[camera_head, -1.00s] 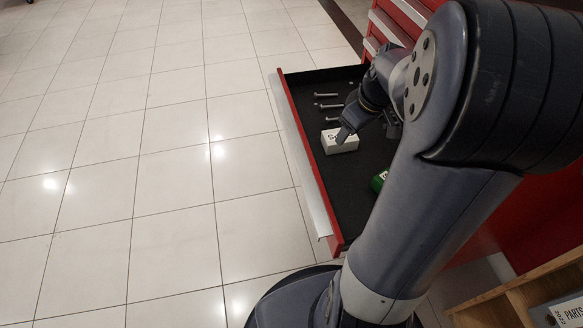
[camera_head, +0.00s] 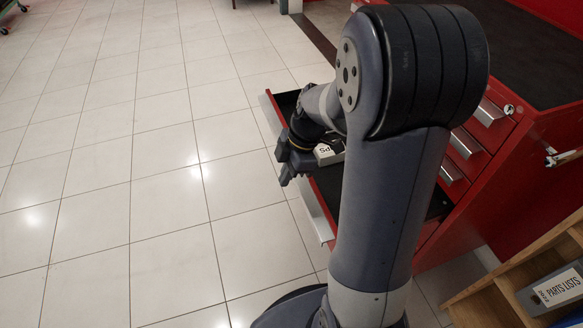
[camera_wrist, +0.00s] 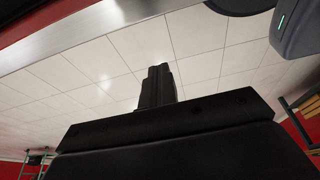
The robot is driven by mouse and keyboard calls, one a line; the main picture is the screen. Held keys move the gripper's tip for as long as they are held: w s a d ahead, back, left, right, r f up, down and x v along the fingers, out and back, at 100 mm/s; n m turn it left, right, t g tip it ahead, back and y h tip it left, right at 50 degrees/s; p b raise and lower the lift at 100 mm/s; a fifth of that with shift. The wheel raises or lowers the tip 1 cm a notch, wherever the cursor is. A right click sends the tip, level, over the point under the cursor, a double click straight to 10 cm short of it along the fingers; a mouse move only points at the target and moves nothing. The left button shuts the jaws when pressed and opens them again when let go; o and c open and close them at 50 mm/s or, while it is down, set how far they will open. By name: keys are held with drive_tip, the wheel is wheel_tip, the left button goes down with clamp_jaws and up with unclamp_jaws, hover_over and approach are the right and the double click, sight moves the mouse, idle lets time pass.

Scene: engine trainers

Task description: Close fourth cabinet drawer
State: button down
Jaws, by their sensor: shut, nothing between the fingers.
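The red cabinet (camera_head: 545,130) stands at the right. A low drawer (camera_head: 328,190) with a black lining is pulled out to the left, its red front and pale handle strip (camera_head: 322,222) facing the open floor. My arm hides its middle.
Closed drawers with pale handles (camera_head: 463,143) sit higher on the cabinet. A wooden shelf (camera_head: 480,305) with a "Parts Lists" binder (camera_head: 560,290) stands at lower right. The tiled floor (camera_head: 110,170) left of the drawer is clear.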

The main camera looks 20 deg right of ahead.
sight(296, 184)
drive_tip(key=shift+d+f+b, duration=0.15)
drive_tip(key=shift+d+f, duration=0.25)
drive_tip(key=shift+f, duration=0.35)
drive_tip(key=shift+d+f+b, duration=0.2)
drive_tip(key=shift+d+f, duration=0.25)
drive_tip(key=shift+f, duration=0.25)
drive_tip(key=shift+d+f+b, duration=0.15)
drive_tip(key=shift+d+f, duration=0.25)
drive_tip(key=shift+f, duration=0.35)
drive_tip(key=d, duration=1.9)
